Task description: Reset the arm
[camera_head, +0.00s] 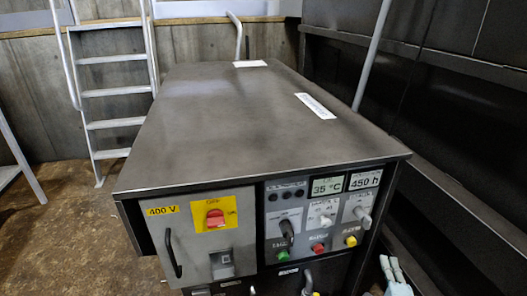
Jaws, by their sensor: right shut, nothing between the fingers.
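My right gripper (392,268) shows at the bottom right edge, pale grey, its two fingers pointing up and close together with nothing between them. It is to the right of the compactor's control cabinet (250,115) and apart from the front panel. The panel carries a red rotary switch (215,217) on a yellow plate, a black selector handle (287,232), and green (282,256), red (318,248) and yellow (351,241) buttons. Two displays read 35 °C (327,186) and 450 h (365,180). My left gripper is out of view.
A metal ladder (115,90) stands behind the cabinet at the left. A dark metal structure (460,130) rises along the right side. A grey railing (15,150) is at the far left. Brown floor (80,230) is clear at the lower left.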

